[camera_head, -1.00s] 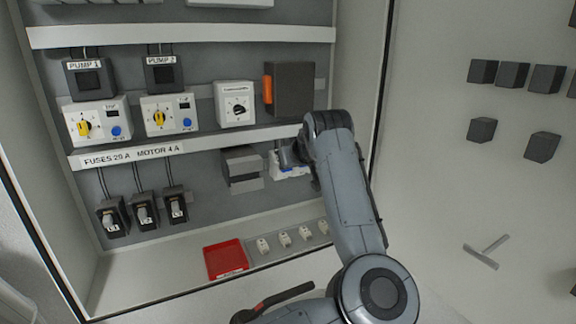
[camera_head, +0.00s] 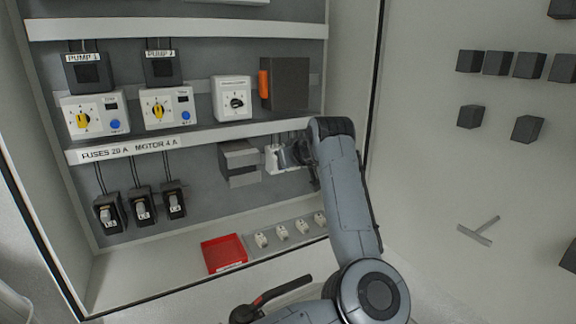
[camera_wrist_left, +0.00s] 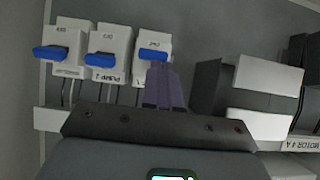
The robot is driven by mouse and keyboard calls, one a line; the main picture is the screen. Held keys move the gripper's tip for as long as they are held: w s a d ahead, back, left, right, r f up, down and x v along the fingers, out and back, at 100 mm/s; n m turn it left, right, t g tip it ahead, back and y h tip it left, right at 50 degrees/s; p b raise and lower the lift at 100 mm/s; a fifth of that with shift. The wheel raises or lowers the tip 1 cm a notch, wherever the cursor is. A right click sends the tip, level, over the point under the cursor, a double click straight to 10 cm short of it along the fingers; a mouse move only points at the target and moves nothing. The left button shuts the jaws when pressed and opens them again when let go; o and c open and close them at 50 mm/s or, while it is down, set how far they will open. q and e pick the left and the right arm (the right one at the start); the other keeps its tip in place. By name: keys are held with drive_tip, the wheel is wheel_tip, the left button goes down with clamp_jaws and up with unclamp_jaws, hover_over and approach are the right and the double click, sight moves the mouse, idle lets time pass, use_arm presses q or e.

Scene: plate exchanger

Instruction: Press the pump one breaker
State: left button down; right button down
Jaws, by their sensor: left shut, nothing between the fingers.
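In the left wrist view, which looks upside down, three white breakers with blue levers stand in a row: one at the left (camera_wrist_left: 70,48), a middle one (camera_wrist_left: 109,50) and one at the right (camera_wrist_left: 153,45), beside a grey block. My left gripper (camera_wrist_left: 161,68) is shut and empty. Its tips overlap the lower edge of the right breaker's blue lever; I cannot tell whether they touch. In the head view the gripper (camera_head: 291,155) hides much of the breaker row (camera_head: 271,160).
A grey block (camera_head: 239,162) stands directly beside the breakers. A white rail (camera_head: 225,137) runs above them. Below are a red tray (camera_head: 224,253) and several small white parts (camera_head: 282,232) on the cabinet floor. Pump switches (camera_head: 95,114) and fuse holders (camera_head: 142,206) are to the left.

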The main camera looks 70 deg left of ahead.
use_arm(q)
drive_tip(key=shift+a+r+p, duration=0.5)
drive_tip(key=shift+a+p, duration=0.15)
use_arm(e)
drive_tip(key=shift+s+r, duration=0.25)
drive_tip(key=shift+r, duration=0.15)
